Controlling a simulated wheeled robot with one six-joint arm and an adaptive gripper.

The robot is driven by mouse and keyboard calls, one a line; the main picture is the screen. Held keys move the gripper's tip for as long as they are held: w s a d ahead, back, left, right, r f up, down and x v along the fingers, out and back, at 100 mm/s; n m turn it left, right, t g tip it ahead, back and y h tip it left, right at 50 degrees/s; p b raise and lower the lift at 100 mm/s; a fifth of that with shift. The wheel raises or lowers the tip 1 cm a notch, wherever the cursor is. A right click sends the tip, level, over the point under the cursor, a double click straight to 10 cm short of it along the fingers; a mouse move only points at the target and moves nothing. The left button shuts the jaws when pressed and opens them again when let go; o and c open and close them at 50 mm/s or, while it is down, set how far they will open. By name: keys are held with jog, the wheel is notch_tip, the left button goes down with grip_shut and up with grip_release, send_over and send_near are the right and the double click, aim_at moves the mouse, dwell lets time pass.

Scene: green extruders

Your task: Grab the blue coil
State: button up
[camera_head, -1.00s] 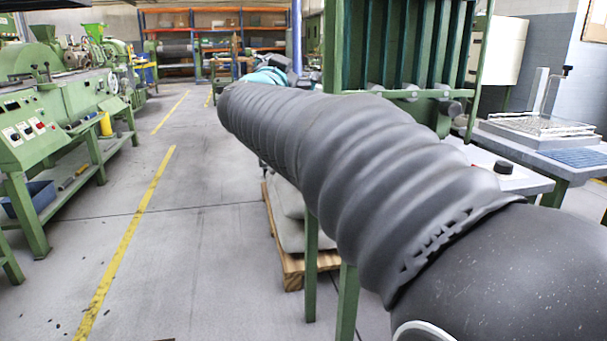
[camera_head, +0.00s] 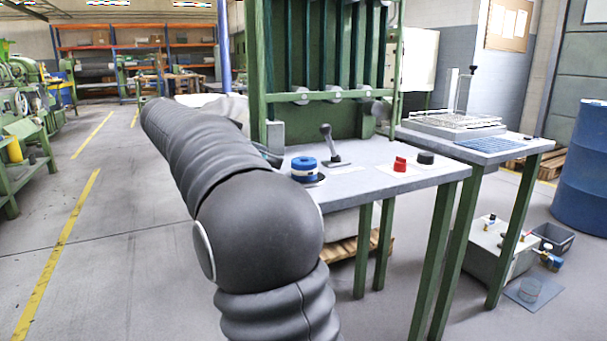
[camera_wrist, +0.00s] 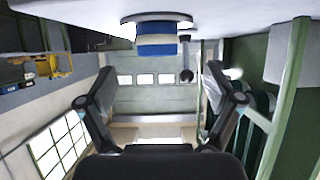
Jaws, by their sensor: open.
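The blue coil (camera_head: 304,168), a short blue roll with a pale band, rests on the grey top of the green-legged table (camera_head: 375,178), near its left end. In the wrist view, which looks upside down, the coil (camera_wrist: 157,40) hangs from the tabletop at the top centre. My gripper (camera_wrist: 158,82) is open there with its two fingers spread and nothing between them. The coil appears beyond the fingertips, roughly centred between them and apart from them. In the head view my dark sleeved arm hides the gripper.
A lever (camera_head: 330,147) stands just behind the coil. A red piece (camera_head: 400,164) and a black knob (camera_head: 425,158) sit farther right on the tabletop. A green frame (camera_head: 322,95) rises behind. A second table (camera_head: 540,145) and a blue drum (camera_head: 583,170) are to the right.

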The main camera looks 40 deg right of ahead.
jog(key=x, duration=0.4)
jog(key=shift+s+d+b, duration=0.1)
jog(key=shift+d+b, duration=0.1)
jog(key=shift+b, duration=0.2)
jog(key=b+x, duration=0.2)
jog(key=x, duration=0.3)
jog(key=shift+s, duration=0.2)
jog(key=c, duration=1.3)
